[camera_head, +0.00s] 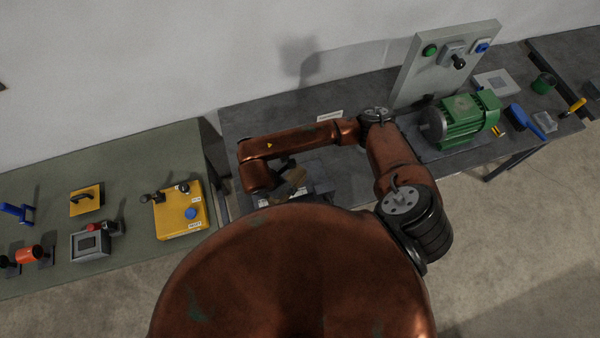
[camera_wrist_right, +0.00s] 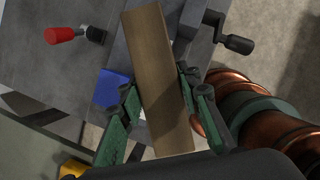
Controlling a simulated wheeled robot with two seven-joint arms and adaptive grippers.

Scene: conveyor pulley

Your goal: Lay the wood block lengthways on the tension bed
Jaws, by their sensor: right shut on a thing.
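The wood block (camera_wrist_right: 155,65) is a long brown bar seen in the right wrist view, running from the top edge down between my fingers. My right gripper (camera_wrist_right: 158,88), with green-padded fingers, is shut on its sides. In the head view my right arm reaches over the dark bench, and the block (camera_head: 292,184) shows only as a small brown patch by the wrist. A grey metal fixture with a black crank (camera_wrist_right: 234,40), possibly the tension bed, is partly behind the block; I cannot tell whether they touch. My left gripper is not in view.
A red-knobbed handle (camera_wrist_right: 60,35) and a blue part (camera_wrist_right: 112,88) are near the block. A green motor (camera_head: 466,118) and an upright switch panel (camera_head: 440,65) stand at the right of the dark bench. A green table (camera_head: 120,165) with a yellow control box (camera_head: 180,211) is left.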

